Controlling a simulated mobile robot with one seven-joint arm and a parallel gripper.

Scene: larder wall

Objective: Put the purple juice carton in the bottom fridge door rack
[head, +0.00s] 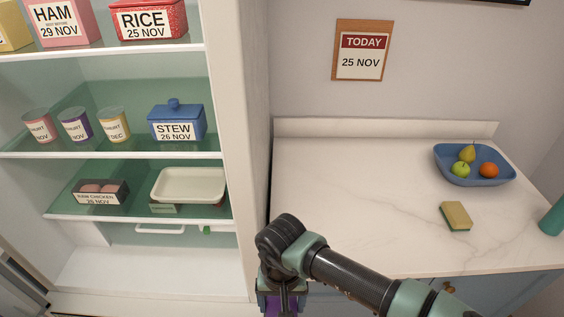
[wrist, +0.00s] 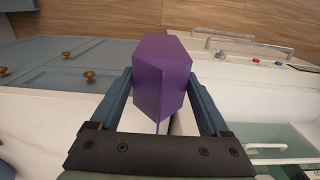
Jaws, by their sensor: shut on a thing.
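My gripper (wrist: 165,110) is shut on the purple juice carton (wrist: 162,72), with one finger on each side of it in the wrist view. In the head view, my gripper (head: 283,288) is at the bottom centre, in front of the counter's left end, and a small part of the purple carton (head: 283,303) shows below it, cut off by the frame edge. The fridge stands open at the left. A door rack cannot be clearly made out in the head view.
Fridge shelves hold a blue stew box (head: 176,124), several yoghurt cups, a raw chicken pack (head: 100,193) and a white tray (head: 189,184). The counter (head: 345,195) bears a blue fruit bowl (head: 474,177) and a sponge (head: 456,216). Much of the counter is clear.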

